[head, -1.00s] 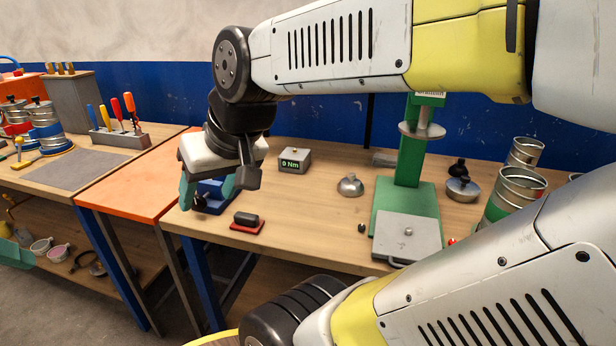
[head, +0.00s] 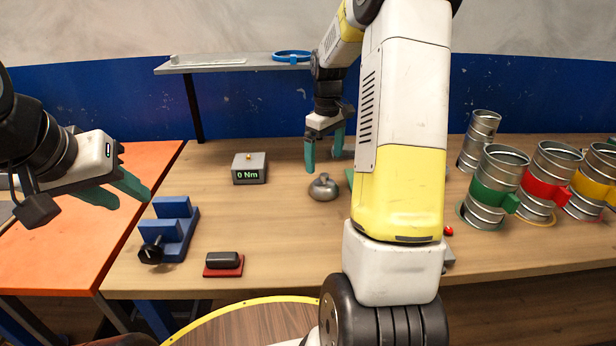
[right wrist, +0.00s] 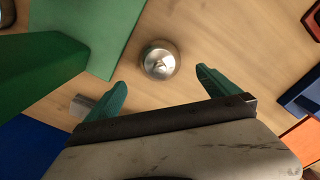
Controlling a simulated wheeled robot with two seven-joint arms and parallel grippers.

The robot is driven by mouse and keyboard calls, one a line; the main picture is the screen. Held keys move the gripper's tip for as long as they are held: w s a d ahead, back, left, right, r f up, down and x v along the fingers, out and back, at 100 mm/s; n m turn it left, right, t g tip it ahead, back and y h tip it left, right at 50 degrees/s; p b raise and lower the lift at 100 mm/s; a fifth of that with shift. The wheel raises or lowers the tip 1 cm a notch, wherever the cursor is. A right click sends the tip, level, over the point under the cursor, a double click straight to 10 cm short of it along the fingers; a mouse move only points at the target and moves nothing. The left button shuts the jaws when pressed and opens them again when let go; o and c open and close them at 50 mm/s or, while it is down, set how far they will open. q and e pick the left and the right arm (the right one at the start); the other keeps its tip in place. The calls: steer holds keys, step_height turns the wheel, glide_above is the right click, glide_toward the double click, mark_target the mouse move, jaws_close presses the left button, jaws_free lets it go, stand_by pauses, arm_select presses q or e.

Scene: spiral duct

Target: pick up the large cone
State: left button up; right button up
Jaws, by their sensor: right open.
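A small silver metal piece with a rounded, cone-like body and a knob on top (head: 323,188) stands on the wooden workbench; I take it to be the large cone. It also shows in the right wrist view (right wrist: 159,62), between and beyond the fingertips. My right gripper (head: 324,163) is open and empty, pointing down just above and behind the cone, not visibly touching it. Its two green fingers are spread in the right wrist view (right wrist: 161,80). My left gripper (head: 132,199) is open and empty at the left, near the blue stand.
A blue stand with a black knob (head: 170,232), a black block on a red pad (head: 223,262) and a grey torque box (head: 250,168) lie left of the cone. Several banded metal ducts (head: 497,185) stand at the right. My right arm hides most of the green press.

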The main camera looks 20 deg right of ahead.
mark_target(324, 175)
step_height(324, 175, down, 8)
steer(key=shift+f, duration=0.15)
stand_by(0.3)
steer(key=c, duration=1.9)
